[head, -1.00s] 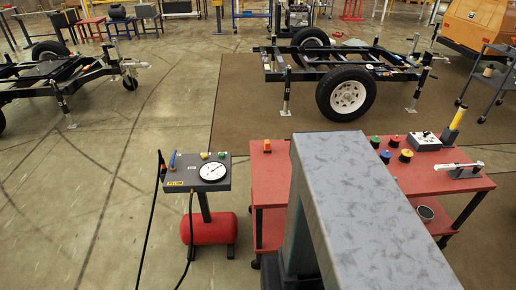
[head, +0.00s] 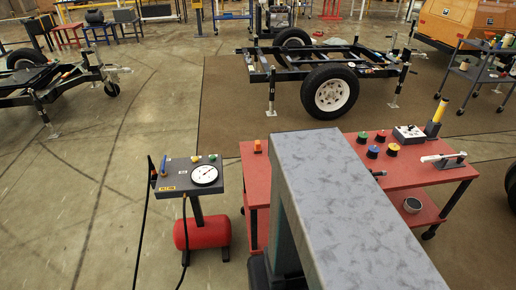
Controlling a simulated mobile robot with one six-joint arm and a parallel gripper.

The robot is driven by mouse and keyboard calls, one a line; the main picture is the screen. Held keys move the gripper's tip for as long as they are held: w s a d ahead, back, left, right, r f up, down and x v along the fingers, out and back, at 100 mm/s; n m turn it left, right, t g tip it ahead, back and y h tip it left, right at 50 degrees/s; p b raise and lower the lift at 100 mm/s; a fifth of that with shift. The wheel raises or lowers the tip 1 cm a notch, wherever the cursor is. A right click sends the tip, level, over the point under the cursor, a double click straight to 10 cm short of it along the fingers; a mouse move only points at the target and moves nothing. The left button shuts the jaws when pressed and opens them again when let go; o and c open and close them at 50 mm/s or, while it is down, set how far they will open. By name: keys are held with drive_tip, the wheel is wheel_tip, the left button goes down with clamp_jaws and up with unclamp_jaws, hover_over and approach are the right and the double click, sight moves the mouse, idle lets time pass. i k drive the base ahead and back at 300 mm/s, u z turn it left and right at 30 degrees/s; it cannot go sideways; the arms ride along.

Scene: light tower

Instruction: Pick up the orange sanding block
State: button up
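A small orange block (head: 258,146), which looks like the sanding block, sits near the far left corner of the red cart's top (head: 252,172). It stands apart from the other items on the cart. My gripper is not clearly in view. A large grey part of my own body covers the middle of the cart top and hides what lies behind it.
Coloured knobs (head: 373,152), a grey box (head: 409,134), a yellow-handled tool (head: 436,120) and a white tool (head: 443,160) occupy the cart's right side. A gauge stand (head: 206,175) with a red tank (head: 202,233) stands left. A trailer (head: 330,92) is behind.

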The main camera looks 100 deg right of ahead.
sight(257, 149)
drive_tip(key=u, duration=0.4)
drive_tip(key=k, duration=0.15)
drive_tip(key=z, duration=2.75)
drive_tip(key=k, duration=0.6)
drive_tip(key=u, duration=0.15)
drive_tip(key=i, duration=0.5)
drive_tip(key=z, duration=0.05)
